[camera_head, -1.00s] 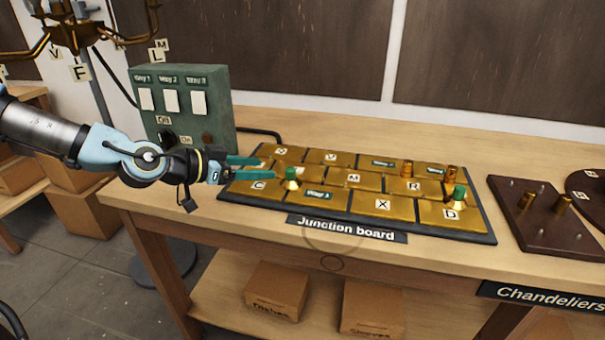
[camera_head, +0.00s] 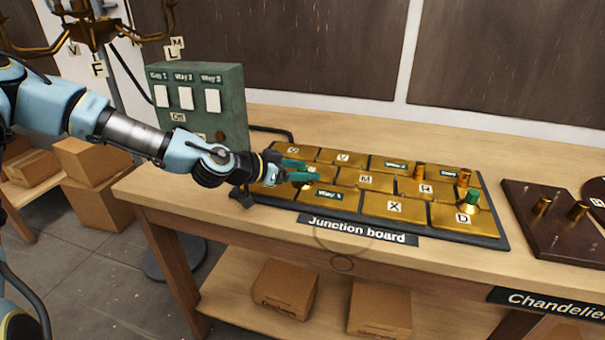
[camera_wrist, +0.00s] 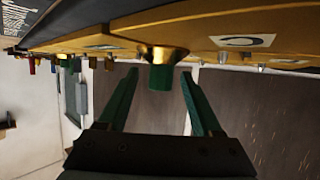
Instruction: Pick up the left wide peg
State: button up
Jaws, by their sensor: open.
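The left wide peg, with a green top and flared brass base, stands on the junction board (camera_head: 395,232). In the wrist view this peg (camera_wrist: 160,78) hangs upside down between the tips of my gripper's fingers. In the head view my gripper (camera_head: 302,172) is at the board's left part, its green fingers open around the peg and partly hiding it. Contact between fingers and peg cannot be told. A second green-topped wide peg (camera_head: 471,200) stands near the D plate at the right.
Two narrower brass pegs (camera_head: 419,171) (camera_head: 464,177) stand at the board's back right. A green switch box (camera_head: 200,105) stands behind my gripper to the left. A dark Chandeliers plate (camera_head: 560,228) with brass pegs lies to the right. The table front is clear.

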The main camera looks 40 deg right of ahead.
grip_shut()
dwell(0.5)
